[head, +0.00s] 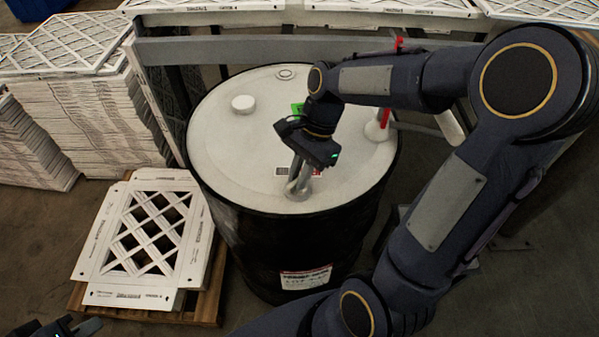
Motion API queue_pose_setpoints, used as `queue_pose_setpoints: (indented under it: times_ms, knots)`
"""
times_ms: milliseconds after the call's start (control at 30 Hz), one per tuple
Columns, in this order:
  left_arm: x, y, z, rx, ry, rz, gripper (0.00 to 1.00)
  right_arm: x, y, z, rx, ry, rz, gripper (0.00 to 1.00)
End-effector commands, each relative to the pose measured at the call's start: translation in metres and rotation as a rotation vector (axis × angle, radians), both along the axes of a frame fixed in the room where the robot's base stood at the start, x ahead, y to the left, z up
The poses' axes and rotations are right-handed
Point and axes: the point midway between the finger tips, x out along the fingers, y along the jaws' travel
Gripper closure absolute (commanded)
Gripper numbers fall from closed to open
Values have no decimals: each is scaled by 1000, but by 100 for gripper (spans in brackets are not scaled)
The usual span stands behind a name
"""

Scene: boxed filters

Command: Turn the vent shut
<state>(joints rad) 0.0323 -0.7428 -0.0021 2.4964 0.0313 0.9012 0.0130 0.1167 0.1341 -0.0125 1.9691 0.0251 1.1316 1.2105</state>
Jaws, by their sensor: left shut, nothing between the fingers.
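A black drum (290,245) with a white lid (225,150) stands in the middle of the head view. A white fitting with a red handle (384,118) stands at the lid's right edge, partly behind my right arm. I cannot tell for sure whether it is the vent. My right gripper (299,183) points down at the lid's near side, over a small round grey fitting (298,193). Whether its fingers touch or grip that fitting is unclear. My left gripper (88,326) is shut and empty at the bottom left corner, well away from the drum.
A white round cap (243,104) and a smaller cap (286,74) sit on the lid. White lattice filter frames (145,235) lie on a wooden pallet (150,310) left of the drum. Filter stacks (85,120) stand behind. A grey rail (220,48) runs behind the drum.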

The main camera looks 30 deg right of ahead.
Motion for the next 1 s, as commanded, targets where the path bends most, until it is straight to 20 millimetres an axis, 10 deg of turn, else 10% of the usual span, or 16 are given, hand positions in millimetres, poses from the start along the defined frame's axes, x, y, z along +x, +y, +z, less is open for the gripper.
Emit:
queue_pose_setpoints:
  times_ms: [1000]
  knots:
    - [0,0,37,0,0,0,100,3,2,3,0,3,445,100]
